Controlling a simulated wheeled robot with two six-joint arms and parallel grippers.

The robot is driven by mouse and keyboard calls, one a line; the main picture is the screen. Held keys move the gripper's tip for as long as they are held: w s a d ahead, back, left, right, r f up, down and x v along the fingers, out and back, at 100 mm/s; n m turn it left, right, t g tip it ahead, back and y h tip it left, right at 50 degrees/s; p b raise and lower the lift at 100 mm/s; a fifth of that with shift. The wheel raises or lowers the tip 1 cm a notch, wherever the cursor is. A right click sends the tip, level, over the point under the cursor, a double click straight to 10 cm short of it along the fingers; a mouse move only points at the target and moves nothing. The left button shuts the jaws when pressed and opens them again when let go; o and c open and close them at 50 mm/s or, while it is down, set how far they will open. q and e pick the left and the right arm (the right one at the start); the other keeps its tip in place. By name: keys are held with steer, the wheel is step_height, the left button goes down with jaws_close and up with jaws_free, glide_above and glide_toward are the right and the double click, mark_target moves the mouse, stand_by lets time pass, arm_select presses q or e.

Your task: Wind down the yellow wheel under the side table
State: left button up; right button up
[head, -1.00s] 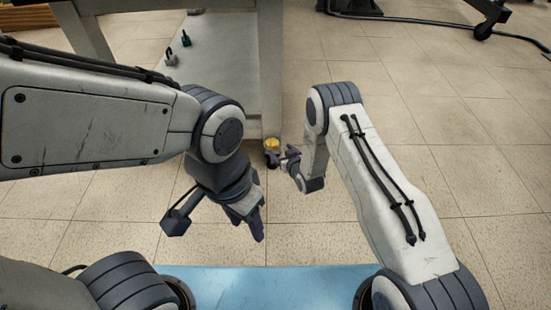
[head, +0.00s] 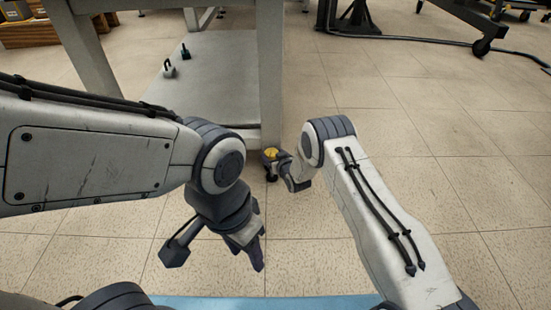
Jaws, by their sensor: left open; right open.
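The side table's grey leg (head: 270,80) stands near the middle of the head view. The small yellow wheel (head: 270,153) is at the foot of this leg, low over the floor. My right gripper (head: 273,163) is open right at the wheel and partly covers it; I cannot tell whether it touches. My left gripper (head: 257,252) points down over the floor, nearer to me and below the wheel in the picture. It is open, its fingers seen nearly edge-on, and holds nothing visible.
The table's grey lower shelf (head: 215,85) carries small dark-handled items (head: 168,69). A black stand (head: 350,18) and a cable (head: 430,43) are at the back right. A blue surface (head: 270,307) shows at the bottom edge. The tiled floor at right is clear.

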steer(key=c, duration=1.1)
steer(key=shift+a+r+m+h+p, duration=0.1)
steer(key=shift+a+m+h+p, duration=0.05)
steer(key=shift+m+h+p, duration=0.2)
steer(key=shift+m+t+h, duration=0.3)
steer(key=shift+m+h, duration=0.15)
steer(key=shift+h, duration=0.1)
steer(key=o, duration=1.1)
